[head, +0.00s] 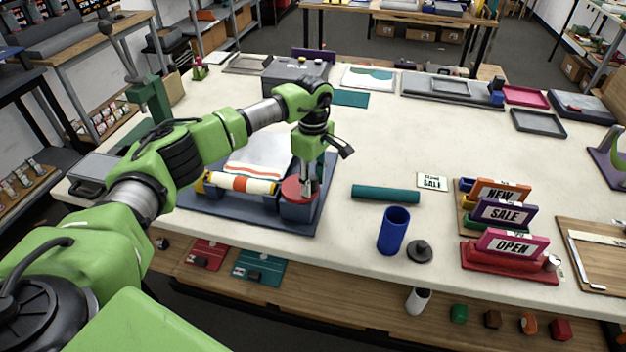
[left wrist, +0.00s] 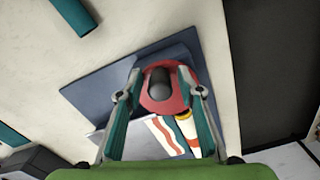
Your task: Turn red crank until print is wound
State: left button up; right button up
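The red crank (head: 291,193) is a round red disc on a blue block at the right end of a dark blue base (head: 240,218). In the left wrist view the crank (left wrist: 176,104) carries a dark upright knob (left wrist: 160,83). My left gripper (head: 307,188) points down over the crank. In the left wrist view its fingers (left wrist: 160,94) stand apart on both sides of the knob, with gaps showing. The print (head: 240,183), striped white, orange and red, lies around a yellow-ended roller left of the crank. A pale sheet (head: 262,152) lies behind it. My right gripper is out of view.
Right of the base lie a teal roll (head: 385,194), a blue cup (head: 393,231) and a dark round weight (head: 420,251). Sign stands (head: 510,262) are further right. Trays (head: 450,88) line the back. The middle of the table is clear.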

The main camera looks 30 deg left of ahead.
pick_arm(q)
grip_shut()
jog(key=shift+w+a+f+n+b, duration=0.1)
jog(key=shift+w+n+b, duration=0.15)
jog(key=shift+n+b, duration=0.45)
jog(key=shift+w+n+b, duration=0.25)
jog(key=shift+n+b, duration=0.35)
jog(key=shift+n, duration=0.1)
jog(key=n, duration=0.1)
jog(key=n+b, duration=0.1)
jog(key=w+n+b, duration=0.1)
jog(key=shift+a+n, duration=0.3)
jog(key=n, duration=0.2)
jog(key=w+a+n+b, duration=0.1)
jog(key=n, duration=0.1)
jog(key=shift+a+n, duration=0.1)
jog(key=shift+n, duration=0.2)
jog(key=n, duration=0.1)
jog(key=a+n, duration=0.1)
jog(key=n, duration=0.2)
jog(key=shift+w+a+r+n, duration=0.15)
jog(key=shift+a+r+n, duration=0.05)
jog(key=shift+a+n, duration=0.1)
